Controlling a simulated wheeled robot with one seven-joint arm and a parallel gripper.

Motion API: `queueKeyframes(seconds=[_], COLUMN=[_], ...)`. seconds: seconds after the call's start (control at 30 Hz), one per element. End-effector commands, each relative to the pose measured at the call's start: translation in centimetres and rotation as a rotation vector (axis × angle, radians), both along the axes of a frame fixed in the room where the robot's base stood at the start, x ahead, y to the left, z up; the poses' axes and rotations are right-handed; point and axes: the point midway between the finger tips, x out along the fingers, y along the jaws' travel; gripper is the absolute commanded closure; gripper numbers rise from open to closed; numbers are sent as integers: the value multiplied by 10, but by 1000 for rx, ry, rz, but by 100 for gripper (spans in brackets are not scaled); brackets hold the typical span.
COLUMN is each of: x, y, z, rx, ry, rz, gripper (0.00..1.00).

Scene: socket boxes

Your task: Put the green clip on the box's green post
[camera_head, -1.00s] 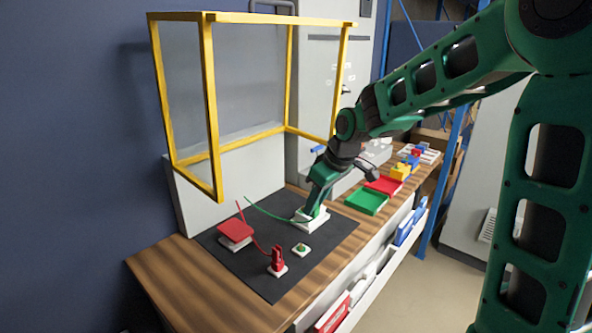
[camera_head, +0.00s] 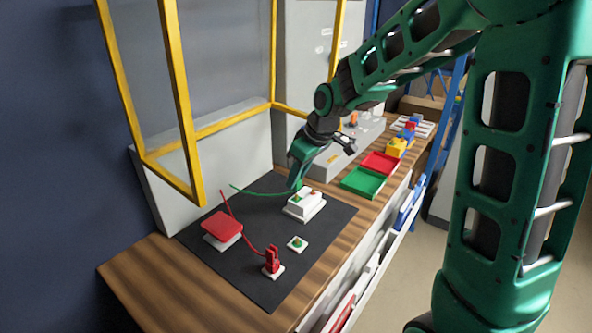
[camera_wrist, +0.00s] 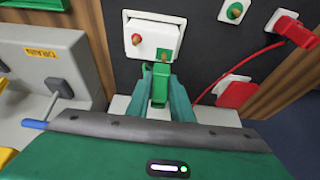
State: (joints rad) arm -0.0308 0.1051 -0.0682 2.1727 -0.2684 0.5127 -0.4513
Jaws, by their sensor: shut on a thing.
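My gripper (camera_head: 294,183) is shut on the green clip, which shows between my two fingers in the wrist view (camera_wrist: 160,82). A green cable trails left from it. The white box (camera_head: 297,207) stands on the dark mat beside and below my gripper. In the wrist view the box (camera_wrist: 150,22) has a red post (camera_wrist: 137,40) with a brass tip and a green square (camera_wrist: 164,56) at its near right corner. The clip is close to that green square.
A red clip (camera_head: 272,258) stands on a small white base, its red cable running to a red-topped block (camera_head: 223,226). A small base with a green post (camera_head: 297,242) sits near it. Green (camera_head: 362,182) and red (camera_head: 380,163) trays lie right. A yellow frame (camera_head: 180,110) rises at left.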

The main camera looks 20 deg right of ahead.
Motion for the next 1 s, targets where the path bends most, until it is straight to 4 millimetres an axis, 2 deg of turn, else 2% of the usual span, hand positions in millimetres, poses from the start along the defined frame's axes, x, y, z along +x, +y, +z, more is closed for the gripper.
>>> queueKeyframes(seconds=[0.13, 1.0], x=[0, -5], y=[2, 1], z=[-6, -7], rx=[1, 0], ry=[-1, -1], rz=[2, 3], gripper=[100, 100])
